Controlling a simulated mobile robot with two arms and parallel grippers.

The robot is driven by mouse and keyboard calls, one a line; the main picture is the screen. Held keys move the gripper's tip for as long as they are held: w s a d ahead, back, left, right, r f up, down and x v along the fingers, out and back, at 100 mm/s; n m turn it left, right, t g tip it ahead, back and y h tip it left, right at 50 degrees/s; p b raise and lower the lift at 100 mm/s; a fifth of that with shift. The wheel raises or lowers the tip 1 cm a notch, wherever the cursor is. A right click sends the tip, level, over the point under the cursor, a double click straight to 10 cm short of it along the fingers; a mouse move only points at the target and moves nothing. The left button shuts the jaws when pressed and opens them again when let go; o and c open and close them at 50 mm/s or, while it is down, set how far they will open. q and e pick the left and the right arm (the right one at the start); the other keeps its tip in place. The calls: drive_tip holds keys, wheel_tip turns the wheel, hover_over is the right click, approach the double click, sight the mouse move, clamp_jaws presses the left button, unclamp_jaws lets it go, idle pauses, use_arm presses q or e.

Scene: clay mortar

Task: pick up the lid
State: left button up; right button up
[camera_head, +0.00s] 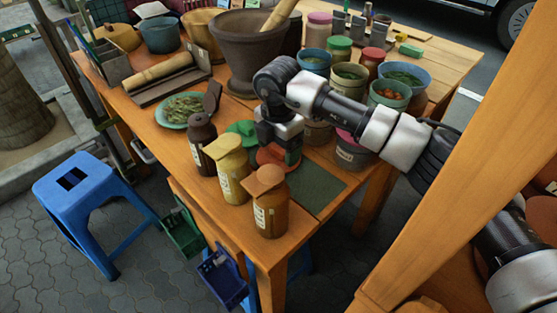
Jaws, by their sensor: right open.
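A flat red lid (271,156) lies on the wooden table (225,232), behind the jars at the front. A green lid (242,128) lies just left of it. My right gripper (280,146) points down over the red lid, its jaws open; they hide part of the lid, and I cannot tell whether they touch it. A dark brown jar (202,150), a yellow jar (232,178) and an amber jar (270,213) stand in a row in front, with caps on top. My left gripper is out of view.
A large clay mortar (240,55) with a pestle (280,14) stands behind my gripper. Several tubs crowd the right, including a green-rimmed one (389,95). A plate of leaves (185,108) lies left. A dark green mat (318,190) is bare. A wooden post (470,150) crosses the right.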

drive_tip(key=shift+f, duration=0.15)
drive_tip(key=c, duration=1)
drive_tip(key=shift+r, duration=0.2)
